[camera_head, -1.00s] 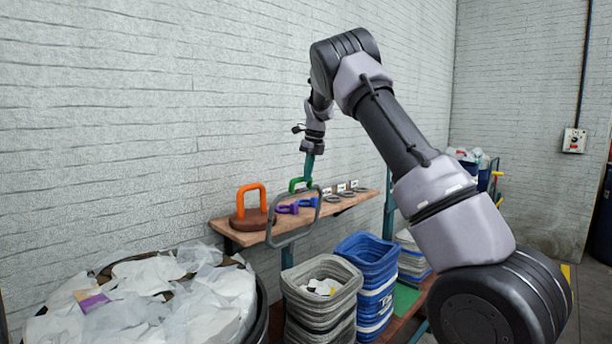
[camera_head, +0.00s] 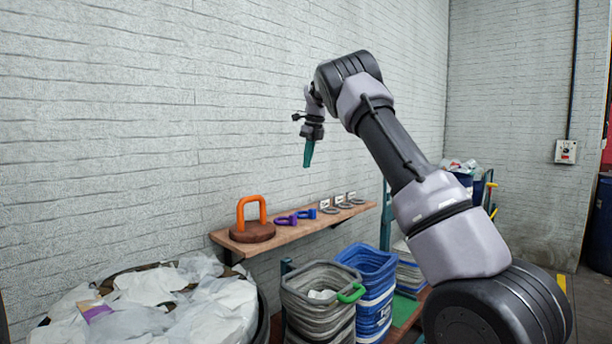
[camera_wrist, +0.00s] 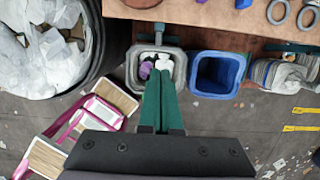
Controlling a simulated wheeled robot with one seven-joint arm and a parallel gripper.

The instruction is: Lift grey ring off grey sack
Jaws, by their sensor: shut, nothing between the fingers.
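The grey sack (camera_head: 312,308) stands open below the shelf, left of a blue sack. The grey ring with its green grip (camera_head: 351,293) lies at the sack's mouth, the grip at the front right rim. Its grey part blends with the rim, so I cannot tell exactly how it sits. The grey sack (camera_wrist: 136,72) also shows in the wrist view, with white and purple things inside, partly hidden by my fingers. My gripper (camera_head: 308,164) is shut and empty, pointing down, high above the shelf and well clear of the ring.
The blue sack (camera_head: 368,270) stands beside the grey one. A large bin of white waste (camera_head: 150,300) is at left. The air around my gripper is free.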

